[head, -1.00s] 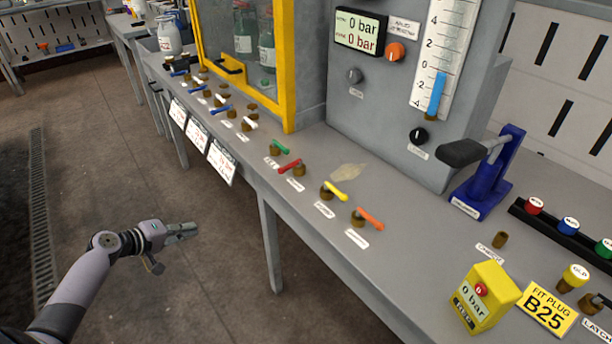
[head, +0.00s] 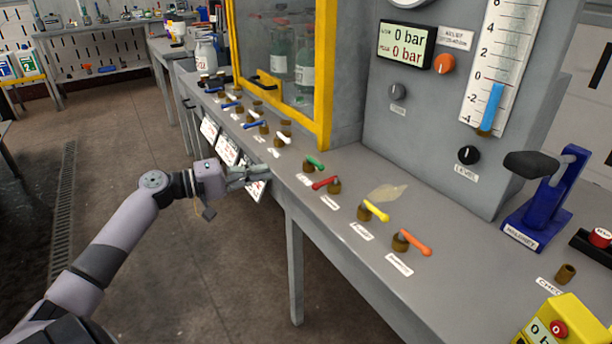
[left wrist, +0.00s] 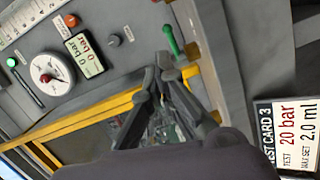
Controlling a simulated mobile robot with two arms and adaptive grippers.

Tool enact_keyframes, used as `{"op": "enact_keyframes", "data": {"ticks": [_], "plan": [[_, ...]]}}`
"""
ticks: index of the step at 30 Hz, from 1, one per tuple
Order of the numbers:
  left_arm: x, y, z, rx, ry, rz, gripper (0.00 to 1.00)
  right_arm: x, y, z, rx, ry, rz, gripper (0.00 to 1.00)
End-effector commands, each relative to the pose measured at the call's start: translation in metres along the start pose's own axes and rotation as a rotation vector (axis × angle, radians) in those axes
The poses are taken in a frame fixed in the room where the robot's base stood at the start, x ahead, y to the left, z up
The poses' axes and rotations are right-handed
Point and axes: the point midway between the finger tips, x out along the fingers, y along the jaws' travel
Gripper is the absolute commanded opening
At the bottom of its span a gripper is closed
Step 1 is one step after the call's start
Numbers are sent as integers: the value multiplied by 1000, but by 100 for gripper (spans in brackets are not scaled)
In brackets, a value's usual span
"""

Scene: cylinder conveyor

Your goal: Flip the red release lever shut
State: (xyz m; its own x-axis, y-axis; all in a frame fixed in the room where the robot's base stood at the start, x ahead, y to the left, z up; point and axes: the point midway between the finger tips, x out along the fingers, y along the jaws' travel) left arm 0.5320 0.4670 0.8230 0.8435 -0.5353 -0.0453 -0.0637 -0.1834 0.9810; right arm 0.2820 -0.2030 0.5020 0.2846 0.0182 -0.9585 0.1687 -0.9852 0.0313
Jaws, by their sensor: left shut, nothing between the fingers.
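The red lever (head: 325,183) sits on a brass valve on the bench's front strip, between a green lever (head: 316,162) and a yellow lever (head: 376,210). My left gripper (head: 262,170) is shut and empty at the bench's front edge, left of the red lever and apart from it. In the left wrist view my left gripper's fingertips (left wrist: 163,62) are together, just below the green lever (left wrist: 170,40) in the picture. I cannot make out the red lever in the left wrist view. My right gripper is not in view.
An orange lever (head: 415,244) and several blue and white levers line the same bench (head: 300,232). A yellow-framed cabinet (head: 325,75) and a gauge panel (head: 400,140) stand behind. Test cards (head: 228,150) hang on the front edge. A blue-based press (head: 540,205) stands right.

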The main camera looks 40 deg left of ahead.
Motion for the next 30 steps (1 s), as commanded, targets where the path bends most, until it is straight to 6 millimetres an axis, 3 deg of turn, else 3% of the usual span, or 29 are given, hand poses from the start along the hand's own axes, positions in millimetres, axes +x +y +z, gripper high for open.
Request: {"op": "enact_keyframes", "data": {"ticks": [17,24,30], "plan": [[92,0,-1,2,1,0,0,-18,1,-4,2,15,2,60],[99,-1,29,1,-1,-4,0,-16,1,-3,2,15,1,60],[101,-1,39,1,0,-2,0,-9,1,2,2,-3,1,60]]}}
